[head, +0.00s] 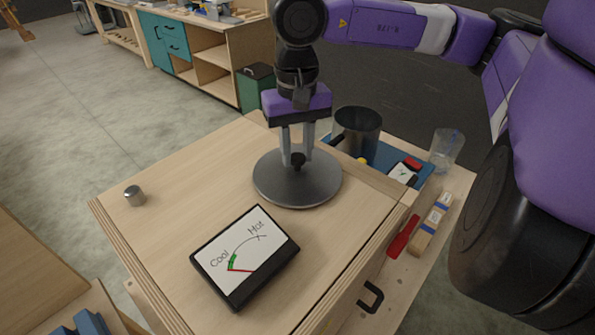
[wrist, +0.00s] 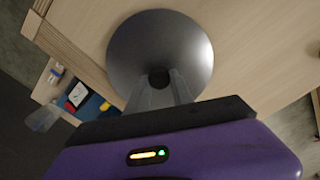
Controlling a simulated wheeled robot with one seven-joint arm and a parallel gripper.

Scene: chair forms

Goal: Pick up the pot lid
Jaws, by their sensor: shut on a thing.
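The pot lid (head: 268,184) is a round dark grey disc with a small black knob in its middle. It is over the wooden table top, and I cannot tell whether it touches the surface. My gripper (head: 297,158) points straight down over it and is shut on the black knob. In the wrist view the lid (wrist: 160,40) fills the upper middle, with the knob between the fingertips of my gripper (wrist: 159,80).
A dark pot (head: 358,128) stands behind the lid on a blue mat. A black display (head: 245,255) marked Cool and Hot lies in front. A small metal cylinder (head: 134,195) is at left. A clear cup (head: 446,149) and a red-handled tool (head: 403,237) are at right.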

